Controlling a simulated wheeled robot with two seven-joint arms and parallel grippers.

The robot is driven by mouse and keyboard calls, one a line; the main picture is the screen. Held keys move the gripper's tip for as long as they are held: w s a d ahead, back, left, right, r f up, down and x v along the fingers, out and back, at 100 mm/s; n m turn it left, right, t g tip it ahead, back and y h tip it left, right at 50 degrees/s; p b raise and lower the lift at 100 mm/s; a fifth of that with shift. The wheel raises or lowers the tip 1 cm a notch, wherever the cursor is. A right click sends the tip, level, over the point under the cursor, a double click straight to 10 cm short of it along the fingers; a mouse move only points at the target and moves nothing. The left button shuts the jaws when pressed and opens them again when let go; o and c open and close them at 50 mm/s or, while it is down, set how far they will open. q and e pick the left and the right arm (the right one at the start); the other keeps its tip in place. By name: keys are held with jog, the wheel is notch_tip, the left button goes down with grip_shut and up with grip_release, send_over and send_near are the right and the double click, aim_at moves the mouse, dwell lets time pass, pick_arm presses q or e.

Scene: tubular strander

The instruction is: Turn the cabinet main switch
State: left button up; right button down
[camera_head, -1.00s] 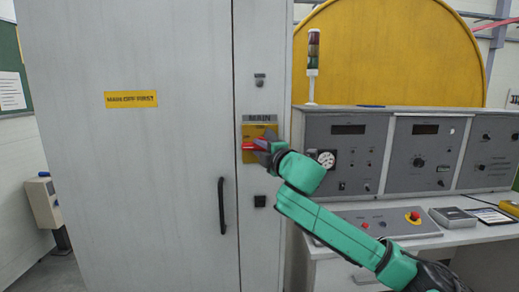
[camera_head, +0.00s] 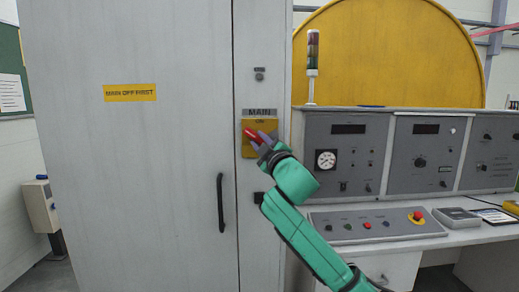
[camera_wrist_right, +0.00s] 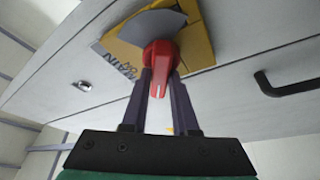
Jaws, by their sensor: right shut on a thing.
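The main switch is a red handle (camera_head: 250,133) on a yellow plate (camera_head: 246,151), under a MAIN label (camera_head: 259,112) on the tall grey cabinet (camera_head: 140,190). My left gripper is not in view.
A control desk (camera_head: 350,165) with gauges, buttons and a signal tower (camera_head: 312,55) stands close on the right. A yellow sign (camera_head: 130,92) is on the cabinet door.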

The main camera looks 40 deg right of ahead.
jog(key=m+h+b, duration=0.1)
jog(key=m+b, duration=0.1)
jog(key=m, duration=0.2)
jog(key=m+h+b, duration=0.2)
jog(key=m, duration=0.2)
jog(key=shift+f+m+h, duration=0.2)
jog(key=shift+m+h, duration=0.1)
jog(key=m+g+h+b, duration=0.1)
jog(key=m+h+b, duration=0.1)
jog(key=m, duration=0.3)
jog(key=shift+d+r, duration=0.1)
jog(key=shift+m+g+h+b, duration=0.3)
jog(key=shift+m+h, duration=0.2)
jog(key=shift+m, duration=0.2)
jog(key=shift+s+r, duration=0.1)
jog(key=c, duration=0.7)
grip_release()
